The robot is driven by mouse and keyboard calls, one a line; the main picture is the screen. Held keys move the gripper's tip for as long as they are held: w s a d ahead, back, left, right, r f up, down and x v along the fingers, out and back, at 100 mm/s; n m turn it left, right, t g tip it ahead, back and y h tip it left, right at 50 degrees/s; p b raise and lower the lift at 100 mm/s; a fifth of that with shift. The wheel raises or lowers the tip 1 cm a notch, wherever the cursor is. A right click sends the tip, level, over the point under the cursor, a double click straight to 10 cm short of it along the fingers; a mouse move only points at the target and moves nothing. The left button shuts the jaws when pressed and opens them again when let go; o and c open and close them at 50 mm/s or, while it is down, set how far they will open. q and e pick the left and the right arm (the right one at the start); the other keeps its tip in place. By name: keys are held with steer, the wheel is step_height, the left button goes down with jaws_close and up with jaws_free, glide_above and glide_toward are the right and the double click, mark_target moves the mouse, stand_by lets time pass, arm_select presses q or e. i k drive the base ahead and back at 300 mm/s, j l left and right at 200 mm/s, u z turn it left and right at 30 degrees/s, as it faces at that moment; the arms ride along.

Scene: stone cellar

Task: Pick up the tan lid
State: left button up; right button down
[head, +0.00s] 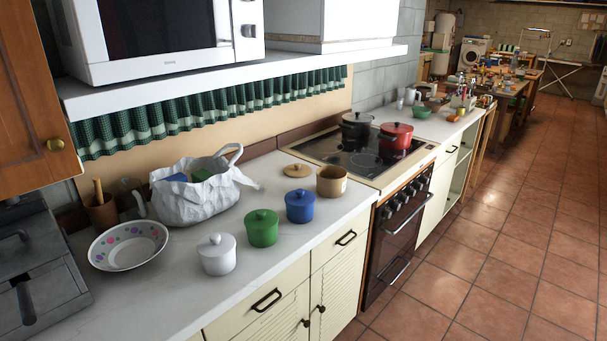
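The tan lid (297,170) lies flat on the white countertop (186,289), near the wall side and just left of the stove. A small knob shows on its top. The tan pot (332,182) stands open beside it, to its right and slightly nearer. The lid and pot look close together, with nothing on top of the lid. Neither of my grippers shows in the head view.
Blue (300,206), green (262,228) and white (217,253) lidded pots stand in a row nearer. A white bag (195,197), a patterned bowl (128,246) and the stove (362,157) with black and red pots flank the area. A shelf (240,72) overhangs the counter.

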mark_target(297, 169)
steer(key=i+l, duration=0.3)
steer(key=l, duration=0.25)
steer(key=i+l+u, duration=0.15)
steer(key=l, duration=0.4)
steer(key=i+l, duration=0.35)
steer(key=l, duration=0.25)
steer(key=i+l+u, duration=0.1)
steer(key=i+l, duration=0.15)
steer(key=l, duration=0.3)
steer(key=i+l, duration=0.25)
steer(key=l, duration=0.4)
steer(key=i+l+u, duration=0.15)
steer(key=l, duration=0.45)
steer(key=i+l, duration=0.3)
steer(key=l, duration=0.3)
steer(key=i+l+u, duration=0.1)
steer(key=l, duration=0.55)
steer(key=i, duration=0.1)
